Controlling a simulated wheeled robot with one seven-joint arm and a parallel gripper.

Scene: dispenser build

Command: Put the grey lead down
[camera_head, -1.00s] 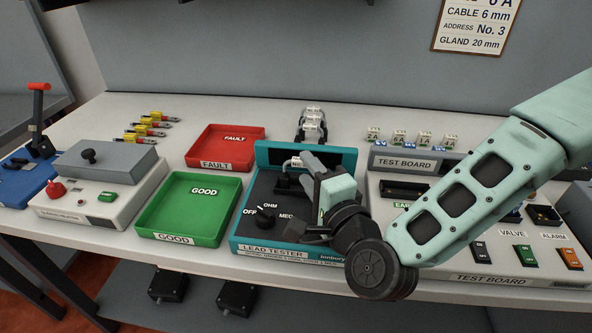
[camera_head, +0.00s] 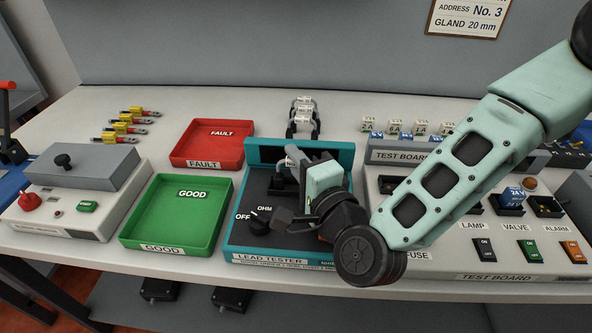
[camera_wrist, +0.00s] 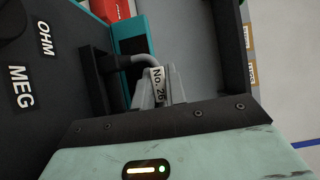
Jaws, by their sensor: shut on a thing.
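My gripper (camera_head: 300,165) is shut on a grey lead (camera_wrist: 145,60) over the back part of the lead tester (camera_head: 262,247). The lead has a white tag reading No. 26 (camera_wrist: 158,80), between my fingertips in the wrist view. The lead bends away toward a black upright part of the tester; whether they touch I cannot tell. The tester is black and teal, with a knob (camera_head: 260,220) and OHM and MEG markings. My gripper and wrist hide much of its right side.
An empty green GOOD tray (camera_head: 150,235) and an empty red FAULT tray (camera_head: 205,164) lie left of the tester. Several grey leads stand on a rack (camera_head: 303,118) behind it. A test board (camera_head: 500,277) is at right, and several yellow-ended leads (camera_head: 125,128) lie at left.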

